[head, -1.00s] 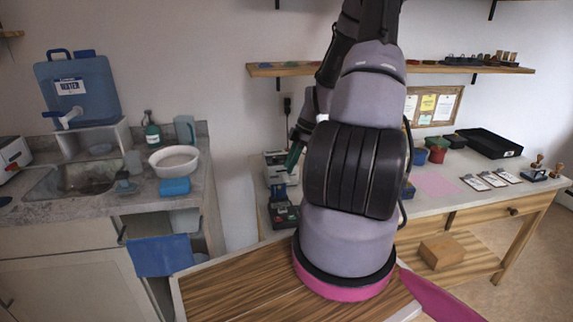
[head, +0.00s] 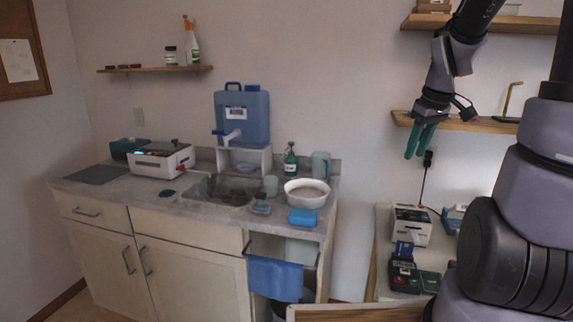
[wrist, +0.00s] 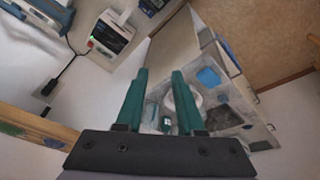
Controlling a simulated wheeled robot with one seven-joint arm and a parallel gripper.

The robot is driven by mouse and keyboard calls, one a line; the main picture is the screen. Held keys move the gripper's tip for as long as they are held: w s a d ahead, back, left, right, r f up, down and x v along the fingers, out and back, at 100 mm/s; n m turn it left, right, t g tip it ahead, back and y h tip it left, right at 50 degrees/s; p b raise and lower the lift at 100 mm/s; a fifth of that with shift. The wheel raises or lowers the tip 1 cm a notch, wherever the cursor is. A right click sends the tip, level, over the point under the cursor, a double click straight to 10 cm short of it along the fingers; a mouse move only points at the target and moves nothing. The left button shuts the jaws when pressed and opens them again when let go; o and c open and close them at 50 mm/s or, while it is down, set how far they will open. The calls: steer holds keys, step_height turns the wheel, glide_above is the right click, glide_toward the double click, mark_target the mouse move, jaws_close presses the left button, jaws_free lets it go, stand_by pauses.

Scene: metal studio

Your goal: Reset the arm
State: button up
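My gripper (head: 415,155) hangs at the upper right in the head view, in front of the wall, near the lower wooden shelf. Its two green fingers point down. In the wrist view, my gripper (wrist: 159,72) shows both fingers apart with nothing between them. The counter with the sink shows beyond the gap. My arm is raised and bent, with its thick lower links at the right edge of the head view.
A wooden shelf (head: 470,124) is close to my gripper. Below stand a white device (head: 410,226) and a dark card terminal (head: 414,277) on a bench. The sink counter (head: 110,193) holds a blue water container (head: 243,118) and a white basin (head: 306,191). The wall between is clear.

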steer(key=s+a+r+m+t, duration=0.2)
steer(key=s+a+r+m, duration=0.2)
steer(key=s+r, duration=0.2)
steer(key=s+a+r+m+t+y, duration=0.1)
steer(key=s+a+r+m, duration=0.2)
steer(key=s+r, duration=0.3)
steer(key=shift+s+a+m+t, duration=0.4)
steer(key=shift+s+m, duration=0.35)
steer(key=shift+m, duration=0.15)
